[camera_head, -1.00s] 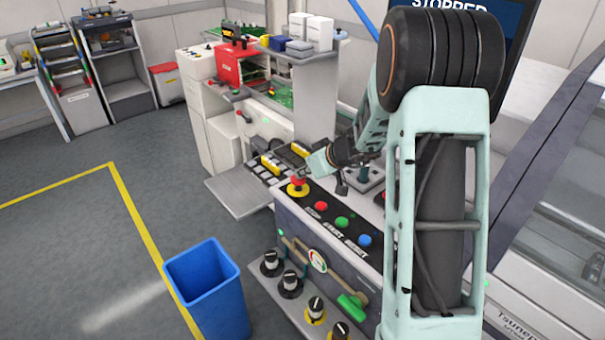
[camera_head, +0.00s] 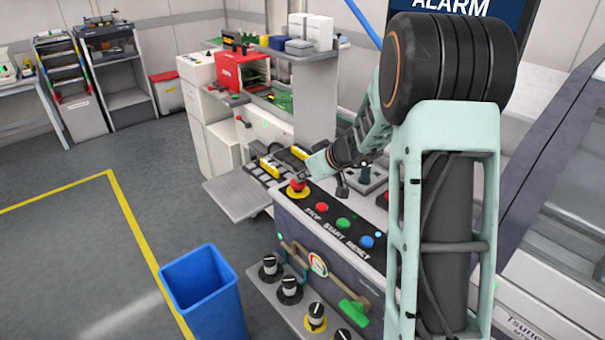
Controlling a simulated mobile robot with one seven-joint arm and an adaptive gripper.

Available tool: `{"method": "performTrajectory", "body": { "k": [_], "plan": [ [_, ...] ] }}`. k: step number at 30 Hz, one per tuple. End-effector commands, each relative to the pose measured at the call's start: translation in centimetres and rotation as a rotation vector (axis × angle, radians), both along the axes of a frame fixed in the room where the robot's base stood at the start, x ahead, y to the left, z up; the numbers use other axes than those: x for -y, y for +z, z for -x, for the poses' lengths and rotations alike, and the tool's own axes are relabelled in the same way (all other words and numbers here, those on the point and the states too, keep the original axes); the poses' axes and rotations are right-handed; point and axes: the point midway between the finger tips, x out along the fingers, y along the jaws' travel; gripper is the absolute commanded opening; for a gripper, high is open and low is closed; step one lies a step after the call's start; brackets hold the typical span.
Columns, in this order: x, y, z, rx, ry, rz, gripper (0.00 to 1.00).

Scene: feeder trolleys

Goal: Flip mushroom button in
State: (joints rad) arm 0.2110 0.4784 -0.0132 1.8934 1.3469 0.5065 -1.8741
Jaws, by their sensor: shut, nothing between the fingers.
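The mushroom button (camera_head: 297,187) is a red knob on a yellow round base, at the far left corner of the dark control panel (camera_head: 322,221). My gripper (camera_head: 303,175) is shut and empty, pointing down and left. Its tips are small in this view and lie at or just above the button's top. I cannot tell whether they touch it. Beside the mushroom button are a red STOP button (camera_head: 322,207), a green START button (camera_head: 343,223) and a blue RESET button (camera_head: 367,242). A screen (camera_head: 459,12) at the top reads ALARM.
A blue bin (camera_head: 205,292) stands to the left. The floor beyond is clear.

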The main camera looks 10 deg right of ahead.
Motion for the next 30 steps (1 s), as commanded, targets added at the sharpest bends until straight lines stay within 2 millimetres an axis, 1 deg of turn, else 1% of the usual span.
{"method": "performTrajectory", "body": {
  "k": [2, 5, 6, 7, 8, 15, 21, 25, 30],
  "plan": [
    [0.0, 0.9, 0.1, -0.007, 0.001, 0.003, 0.00],
    [-0.2, 3.4, -0.4, 0.004, 0.001, 0.002, 0.00],
    [-0.3, 4.5, -0.6, 0.008, 0.002, 0.003, 0.00],
    [0.1, 4.4, -0.1, 0.008, -0.002, 0.001, 0.00],
    [0.3, 4.7, 0.3, 0.009, -0.002, 0.002, 0.00],
    [1.8, 8.2, 3.1, 0.013, -0.001, 0.000, 0.00],
    [2.8, 10.2, 4.9, 0.011, -0.001, -0.001, 0.00],
    [3.0, 10.8, 5.4, 0.010, 0.001, -0.001, 0.00],
    [3.1, 11.0, 5.6, 0.009, 0.001, -0.002, 0.00]
  ]
}}
